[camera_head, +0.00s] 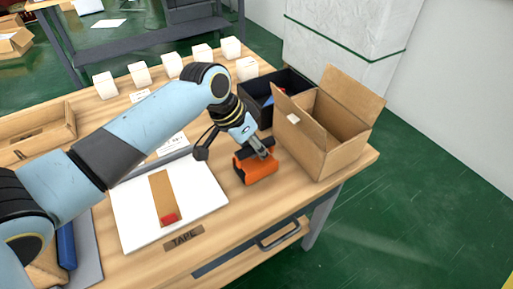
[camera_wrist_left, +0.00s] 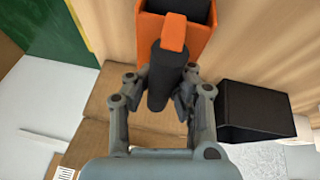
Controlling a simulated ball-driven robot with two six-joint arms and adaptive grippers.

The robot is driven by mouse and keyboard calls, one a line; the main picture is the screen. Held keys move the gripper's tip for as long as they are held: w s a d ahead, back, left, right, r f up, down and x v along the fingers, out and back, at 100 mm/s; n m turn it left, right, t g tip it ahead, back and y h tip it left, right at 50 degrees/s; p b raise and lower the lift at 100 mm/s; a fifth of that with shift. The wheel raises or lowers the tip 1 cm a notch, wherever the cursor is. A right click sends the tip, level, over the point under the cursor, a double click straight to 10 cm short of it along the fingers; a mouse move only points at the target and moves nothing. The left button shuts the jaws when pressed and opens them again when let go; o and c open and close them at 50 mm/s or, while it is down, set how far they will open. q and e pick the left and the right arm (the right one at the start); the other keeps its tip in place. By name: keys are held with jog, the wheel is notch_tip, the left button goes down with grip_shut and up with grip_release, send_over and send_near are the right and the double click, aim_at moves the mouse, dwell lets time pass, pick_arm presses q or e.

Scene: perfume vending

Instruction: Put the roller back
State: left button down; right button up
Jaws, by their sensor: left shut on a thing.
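The roller (camera_wrist_left: 158,82) has a black handle and an orange end. My left gripper (camera_wrist_left: 161,90) is shut on its black handle in the left wrist view. In the head view this gripper (camera_head: 262,150) is right above the orange holder (camera_head: 257,172), near the front right of the table. The holder also shows in the left wrist view (camera_wrist_left: 198,42), and the roller's orange end overlaps it there. I cannot tell whether the roller touches the holder. My right gripper is not in view.
An open cardboard box (camera_head: 345,140) stands close to the right of the holder, with a black bin (camera_head: 258,108) behind. A white board (camera_head: 205,197) with a brown strip and red piece lies left. Several white boxes line the back. A "TAPE" label (camera_head: 184,237) is at the front.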

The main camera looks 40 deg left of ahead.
pick_arm(q)
jog(key=c, duration=1.2)
grip_release()
jog(key=shift+s+f, duration=0.4)
jog(key=shift+f, duration=0.2)
jog(key=shift+d, duration=0.1)
jog(key=shift+r, duration=0.1)
jog(key=shift+r, duration=0.2)
jog(key=v, duration=0.8)
jog(key=w+p+v, duration=0.1)
jog(key=v, duration=0.3)
jog(key=shift+r, duration=0.3)
jog(key=shift+s+r, duration=0.15)
jog(key=shift+r, duration=0.15)
